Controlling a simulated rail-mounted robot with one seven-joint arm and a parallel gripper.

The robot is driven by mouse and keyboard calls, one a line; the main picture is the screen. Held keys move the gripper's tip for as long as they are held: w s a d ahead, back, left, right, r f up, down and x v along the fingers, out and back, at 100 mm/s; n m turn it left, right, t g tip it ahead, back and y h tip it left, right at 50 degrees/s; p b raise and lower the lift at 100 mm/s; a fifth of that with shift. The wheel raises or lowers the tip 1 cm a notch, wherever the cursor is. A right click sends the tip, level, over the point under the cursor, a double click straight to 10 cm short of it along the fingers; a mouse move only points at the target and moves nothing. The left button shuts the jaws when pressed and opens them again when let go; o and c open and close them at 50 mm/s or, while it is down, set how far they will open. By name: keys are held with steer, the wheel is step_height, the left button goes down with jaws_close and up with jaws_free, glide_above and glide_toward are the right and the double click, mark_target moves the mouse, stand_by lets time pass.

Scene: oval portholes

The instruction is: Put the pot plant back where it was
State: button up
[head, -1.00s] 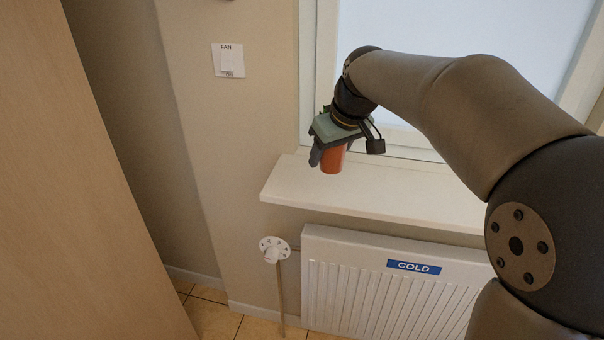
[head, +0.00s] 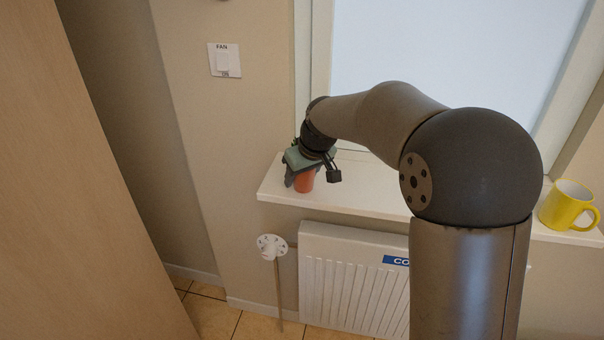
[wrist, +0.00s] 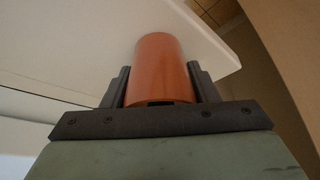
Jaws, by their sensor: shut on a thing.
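The orange-brown pot (head: 304,181) is in my gripper (head: 303,178) at the left end of the white window sill (head: 350,196). In the wrist view the pot (wrist: 163,68) sits between the two dark fingers of the gripper (wrist: 162,88), which are shut on its sides. The pot appears upright in the head view. I cannot tell whether its bottom touches the sill.
A yellow mug (head: 566,206) stands at the sill's right end. Below the sill are a white radiator (head: 350,280) with a blue label and a white valve knob (head: 271,246). A fan switch (head: 224,60) is on the wall. The sill's middle looks clear behind my arm.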

steer(key=shift+f, duration=0.1)
steer(key=o, duration=1.1)
steer(key=shift+r, duration=0.3)
steer(key=v, duration=1.2)
steer(key=s+d+f+m+g, duration=0.1)
steer(key=s+d+f, duration=0.3)
steer(key=s, duration=0.6)
steer(key=s+d+f+m+g+h, duration=0.1)
steer(key=s+d+f+m, duration=0.2)
steer(key=s, duration=0.7)
steer(key=s+d+f+m+g+h, duration=0.1)
steer(key=s+d+f+m, duration=0.1)
steer(key=s+d+f, duration=0.4)
steer(key=shift+s+d+f+m+g+b, duration=0.15)
steer(key=shift+s+d+f+b, duration=0.05)
steer(key=shift+s+f, duration=0.85)
steer(key=shift+s+d+f+m+g+b, duration=0.2)
steer(key=shift+s+f, duration=0.65)
steer(key=shift+f, duration=0.4)
